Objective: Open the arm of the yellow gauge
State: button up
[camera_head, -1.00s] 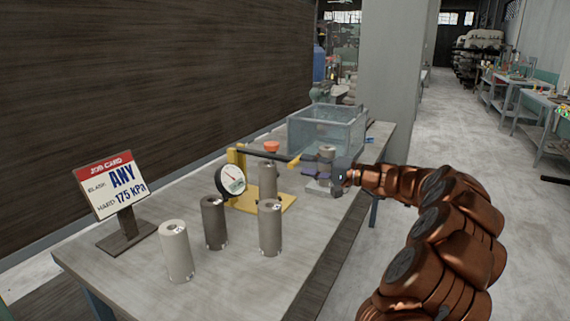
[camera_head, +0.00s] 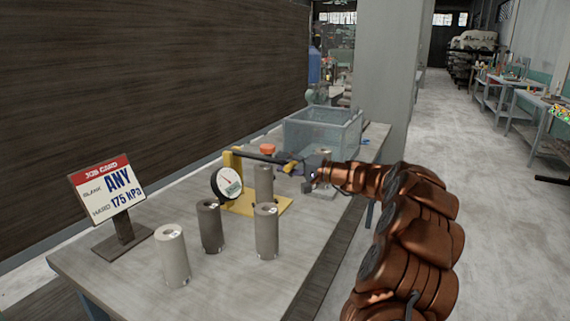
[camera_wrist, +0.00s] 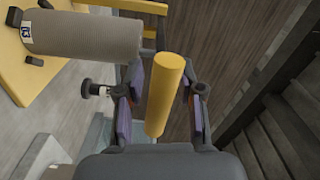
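The yellow gauge has a yellow base (camera_head: 283,206), a yellow post (camera_head: 232,164) and a round white dial (camera_head: 227,182). Its dark arm (camera_head: 258,156) runs right from the post top, above a grey clay cylinder (camera_head: 263,182) on the base. My gripper (camera_head: 285,166) is at the arm's free end, which it mostly hides in the head view. In the wrist view, the yellow handle (camera_wrist: 165,95) lies between the open fingers of my gripper (camera_wrist: 163,122), with a visible gap on each side. The cylinder also shows there (camera_wrist: 90,34).
More clay cylinders stand in front of the gauge: a pale one (camera_head: 172,256), a dark one (camera_head: 209,226) and a grey one (camera_head: 266,232). A job card (camera_head: 108,190) reads "ANY" and "175 kPa". A clear bin (camera_head: 322,132) stands behind. The table's right front is clear.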

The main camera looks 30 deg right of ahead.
grip_shut()
dwell(0.5)
jog(key=shift+r, duration=0.1)
